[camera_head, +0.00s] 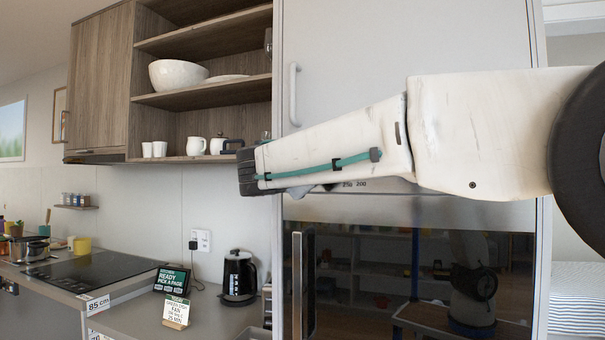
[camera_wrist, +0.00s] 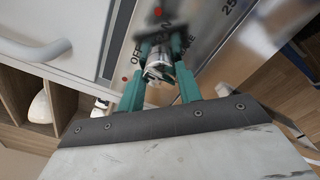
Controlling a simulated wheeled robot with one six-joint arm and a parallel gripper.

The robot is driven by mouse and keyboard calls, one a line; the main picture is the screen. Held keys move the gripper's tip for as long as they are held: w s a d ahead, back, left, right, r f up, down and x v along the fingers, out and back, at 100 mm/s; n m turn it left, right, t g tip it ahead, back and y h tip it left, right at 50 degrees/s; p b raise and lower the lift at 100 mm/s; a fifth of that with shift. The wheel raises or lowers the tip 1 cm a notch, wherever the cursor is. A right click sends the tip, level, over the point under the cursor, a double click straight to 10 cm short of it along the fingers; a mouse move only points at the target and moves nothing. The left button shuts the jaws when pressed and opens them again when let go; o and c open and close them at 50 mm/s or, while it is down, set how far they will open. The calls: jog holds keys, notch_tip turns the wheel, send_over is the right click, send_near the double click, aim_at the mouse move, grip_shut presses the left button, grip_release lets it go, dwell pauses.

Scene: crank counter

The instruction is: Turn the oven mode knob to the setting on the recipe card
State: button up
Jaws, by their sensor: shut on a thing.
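In the wrist view my gripper (camera_wrist: 160,62) has its teal fingers closed on the silver mode knob (camera_wrist: 157,70) of the oven's metal panel. The word OFF is printed left of the knob. Other lettering around it is partly covered by the fingers and a dark shadow. In the head view my arm covers the knob and gripper; the oven (camera_head: 365,275) shows below the arm. The recipe card (camera_head: 176,312) stands on the counter at lower left. Its large line appears to read FAN; its smaller lines are hard to read.
A tablet (camera_head: 172,280) reading READY PICK A PAGE and a black kettle (camera_head: 239,277) stand near the card. A dark cooktop (camera_head: 95,270) lies further left. A tall cabinet door with a handle (camera_head: 294,95) is above the oven. Open shelves hold white dishes (camera_head: 178,75).

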jog(key=m, duration=1)
jog(key=shift+m, duration=0.4)
dwell(0.4)
jog(key=o, duration=1)
jog(key=v, duration=0.7)
jog(key=shift+s+a+f, duration=0.1)
jog(key=shift+s+a, duration=0.15)
jog(key=shift+s, duration=0.05)
